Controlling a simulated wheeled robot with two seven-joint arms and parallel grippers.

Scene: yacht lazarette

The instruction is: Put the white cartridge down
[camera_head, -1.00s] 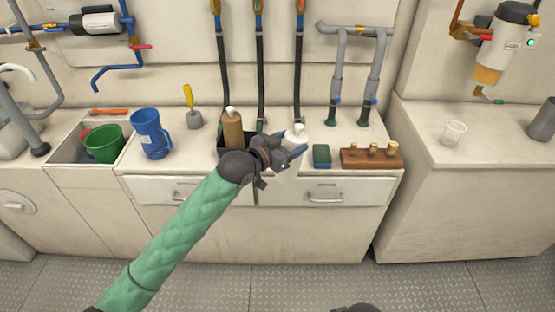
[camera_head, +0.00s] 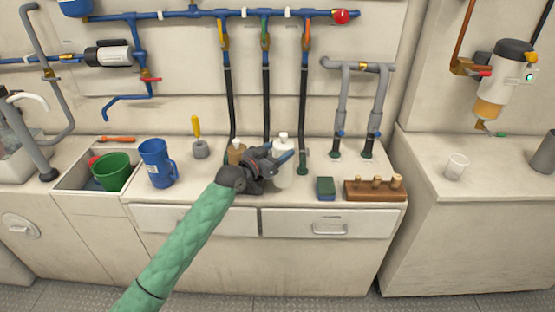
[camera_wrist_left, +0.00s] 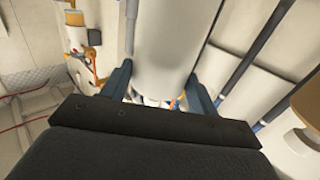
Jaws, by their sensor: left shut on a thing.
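The white cartridge (camera_head: 283,168) is upright in my left gripper (camera_head: 281,163), which is shut on its body. In the head view it is over the counter top, left of the sponge; whether its base touches the counter I cannot tell. In the left wrist view the white cartridge (camera_wrist_left: 176,50) stands between the two blue fingers (camera_wrist_left: 160,90). A brown bottle (camera_head: 236,152) stands just behind and left of my gripper, partly hidden by it. My right gripper is not in view.
A green and blue sponge (camera_head: 325,188) and a wooden block with pegs (camera_head: 374,189) stand to the right. A blue jug (camera_head: 157,163), a yellow-handled tool (camera_head: 198,138) and a sink with a green bucket (camera_head: 112,171) are left. Black hoses (camera_head: 266,100) hang behind.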

